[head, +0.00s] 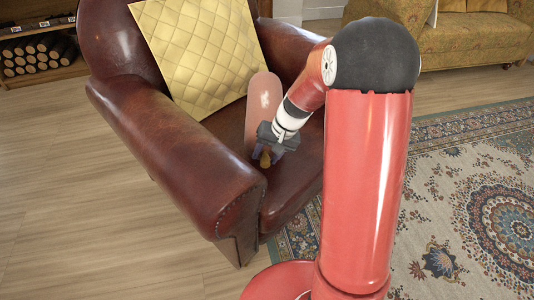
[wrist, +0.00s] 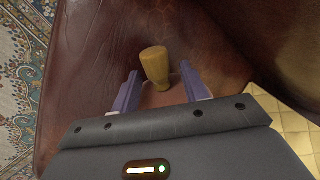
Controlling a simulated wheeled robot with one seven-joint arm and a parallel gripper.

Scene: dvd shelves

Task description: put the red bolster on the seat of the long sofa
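A pinkish-red, rounded bolster (head: 263,105) stands upright on the seat of the brown leather armchair (head: 185,150), beside a yellow cushion. My gripper (head: 270,153) is low over the seat, in front of the bolster's lower part. In the wrist view my gripper's fingers (wrist: 160,78) are apart. A small yellow-brown wooden-looking piece (wrist: 154,66) shows between and just beyond the fingertips; I cannot tell whether they touch it. The bolster's lower end is partly hidden by my gripper. The long sofa (head: 465,40), in patterned gold fabric, stands at the back right, cut off by the picture edge.
The yellow quilted cushion (head: 200,50) leans on the armchair's back. A patterned rug (head: 470,190) covers the floor at right, in front of the sofa. A shelf with dark rolls (head: 40,55) is at the far left. Bare wood floor (head: 80,200) lies left of the armchair.

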